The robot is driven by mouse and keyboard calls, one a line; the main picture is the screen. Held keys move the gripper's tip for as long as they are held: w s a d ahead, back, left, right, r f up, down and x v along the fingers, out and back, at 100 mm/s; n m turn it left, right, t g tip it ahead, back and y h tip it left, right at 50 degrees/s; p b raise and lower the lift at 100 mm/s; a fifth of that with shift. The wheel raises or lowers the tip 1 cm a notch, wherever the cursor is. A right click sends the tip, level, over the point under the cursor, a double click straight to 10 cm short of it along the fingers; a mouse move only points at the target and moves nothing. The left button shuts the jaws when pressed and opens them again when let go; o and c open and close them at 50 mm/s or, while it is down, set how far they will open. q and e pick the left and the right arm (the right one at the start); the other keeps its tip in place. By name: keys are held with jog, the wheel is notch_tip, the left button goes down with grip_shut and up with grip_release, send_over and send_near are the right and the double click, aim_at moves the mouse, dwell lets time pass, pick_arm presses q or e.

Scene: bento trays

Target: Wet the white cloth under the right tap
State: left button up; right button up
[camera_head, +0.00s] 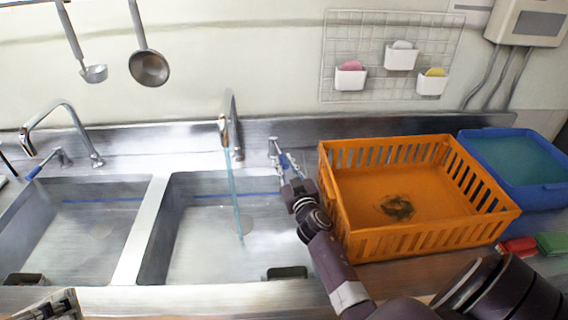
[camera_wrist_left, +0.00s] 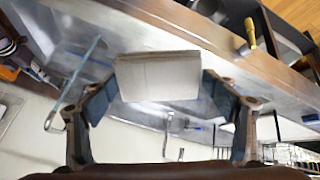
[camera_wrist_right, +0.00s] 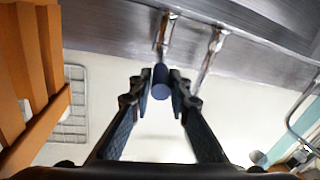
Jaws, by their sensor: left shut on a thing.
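The right tap (camera_head: 226,128) stands behind the right basin, and a thin blue stream of water (camera_head: 233,195) falls from it into that basin. My right gripper (camera_head: 287,165) is at the blue-ended tap lever beside it. In the right wrist view, its fingertips (camera_wrist_right: 164,88) lie on both sides of the blue lever end (camera_wrist_right: 160,74); whether they clamp it I cannot tell. My left gripper (camera_wrist_left: 158,85) is shut on the white cloth (camera_wrist_left: 157,76), seen flat between its fingers. In the head view, the cloth does not show clearly. The stream also shows in the left wrist view (camera_wrist_left: 82,66), apart from the cloth.
An orange crate (camera_head: 420,243) stands close to the right of my right gripper, with a blue tub (camera_head: 540,197) beyond it. The left tap (camera_head: 62,108) stands behind the left basin. A divider (camera_head: 140,230) separates the basins. Ladles (camera_head: 148,66) hang on the wall.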

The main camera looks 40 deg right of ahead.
jog(key=o, duration=0.3)
jog(key=shift+d, duration=0.1)
jog(key=shift+o, duration=0.2)
jog(key=v, duration=1.2)
jog(key=shift+w, duration=0.1)
